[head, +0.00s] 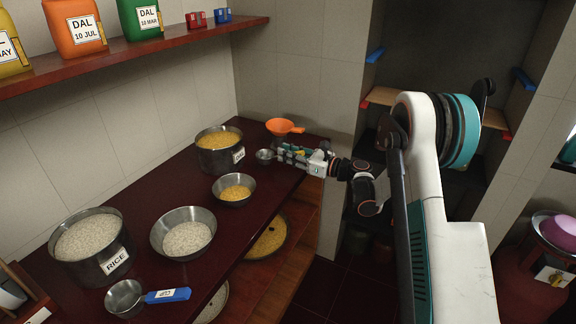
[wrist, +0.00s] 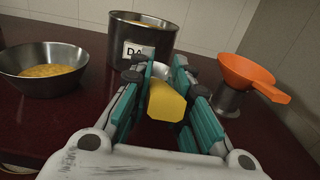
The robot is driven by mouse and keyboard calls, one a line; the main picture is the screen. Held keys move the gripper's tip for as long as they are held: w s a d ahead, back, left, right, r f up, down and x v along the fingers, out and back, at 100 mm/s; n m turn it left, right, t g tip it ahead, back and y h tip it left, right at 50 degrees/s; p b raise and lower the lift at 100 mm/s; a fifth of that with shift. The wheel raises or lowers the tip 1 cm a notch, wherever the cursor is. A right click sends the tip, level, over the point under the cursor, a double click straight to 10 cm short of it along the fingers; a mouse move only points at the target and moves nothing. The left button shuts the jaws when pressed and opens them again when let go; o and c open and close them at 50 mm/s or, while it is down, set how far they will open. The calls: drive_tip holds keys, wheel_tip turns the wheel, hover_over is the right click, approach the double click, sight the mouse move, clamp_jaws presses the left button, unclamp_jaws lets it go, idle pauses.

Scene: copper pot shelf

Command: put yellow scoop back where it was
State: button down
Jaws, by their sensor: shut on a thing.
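The yellow scoop has a yellow handle (wrist: 166,101) and a small metal bowl (head: 265,155). My gripper (head: 283,152) is shut on the handle; in the wrist view its teal fingers (wrist: 160,82) lie on both sides of it. The bowl points away from my gripper, to the left in the head view, just right of the DAL pot (head: 222,162). That pot holds yellow dal and also shows in the wrist view (wrist: 138,50). The bowl is mostly hidden in the wrist view. I cannot tell whether the scoop touches the dark red counter (head: 215,262).
An orange funnel (head: 279,126) stands behind my gripper. A metal bowl of dal (head: 234,189), a bowl of rice (head: 184,235), a RICE pot (head: 91,249) and a blue-handled scoop (head: 127,298) are on the counter. A wall shelf (head: 170,38) holds DAL containers.

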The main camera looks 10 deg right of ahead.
drive_tip(key=shift+f+b, duration=0.55)
drive_tip(key=shift+f, duration=1.2)
drive_tip(key=shift+f, duration=0.1)
drive_tip(key=c, duration=1.5)
unclamp_jaws()
drive_tip(key=shift+s+d, duration=0.15)
drive_tip(key=shift+d, duration=0.15)
drive_tip(key=p+v, duration=0.4)
drive_tip(key=v, duration=0.7)
drive_tip(key=shift+s+d, duration=0.1)
drive_tip(key=shift+s, duration=0.1)
